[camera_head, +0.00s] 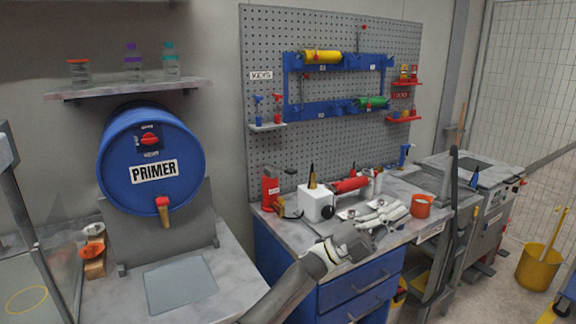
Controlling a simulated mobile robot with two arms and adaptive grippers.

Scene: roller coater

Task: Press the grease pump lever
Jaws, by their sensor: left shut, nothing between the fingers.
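I cannot tell for certain which item is the grease pump or its lever. A small red upright device (270,188) with a pale label stands at the left end of the workbench. A red cylinder (350,185) lies behind a white box (316,204) that has a black round part on its side. My left gripper (403,212) reaches in from the bottom over the workbench's front part. It is shut and holds nothing. It is to the right of the white box and left of an orange-red cup (421,205). My right gripper does not show.
The workbench (333,233) has blue drawers and a perforated board (270,60) behind it with a blue rack (292,75). A grey machine (495,200) and a yellow bucket (537,268) are at right.

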